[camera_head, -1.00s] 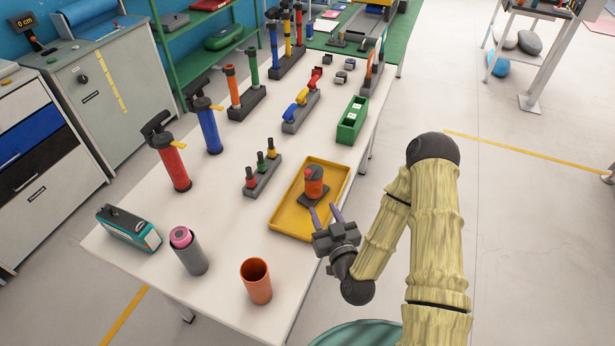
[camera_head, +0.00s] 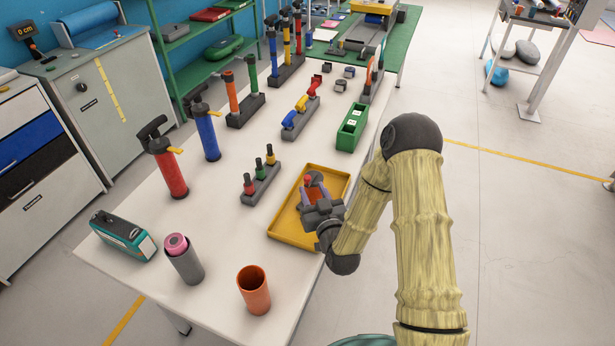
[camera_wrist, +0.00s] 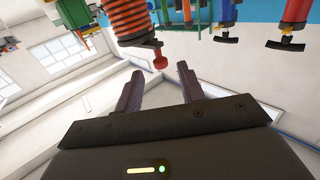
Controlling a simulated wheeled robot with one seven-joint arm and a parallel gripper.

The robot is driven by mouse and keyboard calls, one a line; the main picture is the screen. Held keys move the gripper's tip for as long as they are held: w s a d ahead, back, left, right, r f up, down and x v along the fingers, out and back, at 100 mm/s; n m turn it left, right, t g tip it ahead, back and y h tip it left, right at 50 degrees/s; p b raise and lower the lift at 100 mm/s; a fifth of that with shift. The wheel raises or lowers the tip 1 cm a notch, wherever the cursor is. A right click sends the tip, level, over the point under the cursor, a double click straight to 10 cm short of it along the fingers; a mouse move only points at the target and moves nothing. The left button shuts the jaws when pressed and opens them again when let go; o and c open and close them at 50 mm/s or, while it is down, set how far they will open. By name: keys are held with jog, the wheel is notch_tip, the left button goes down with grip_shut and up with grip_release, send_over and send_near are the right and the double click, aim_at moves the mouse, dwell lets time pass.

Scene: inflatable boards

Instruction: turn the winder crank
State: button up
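The winder is an orange ribbed spool (camera_head: 318,190) on a dark base in a yellow tray (camera_head: 283,228). Its crank appears to end in a red knob (camera_wrist: 160,63). My gripper (camera_head: 314,193) is just in front of the winder, over the tray, and partly hides it. In the wrist view my gripper (camera_wrist: 160,70) is open, with its two purple fingers apart. The red knob shows in line with the gap between the fingertips. I cannot tell whether it is between them or just beyond; neither finger visibly presses it.
A block with three small pegs (camera_head: 260,182) stands left of the tray, and a green box (camera_head: 351,128) stands behind it. An orange cup (camera_head: 254,290) and a grey cylinder (camera_head: 185,262) stand at the table's front. Red (camera_head: 170,172) and blue (camera_head: 206,133) pumps stand farther left.

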aim_at(308, 182)
jog(key=p+x, duration=0.1)
jog(key=x, duration=0.4)
jog(key=shift+w+a, duration=0.15)
jog(key=shift+w, duration=0.15)
grip_shut()
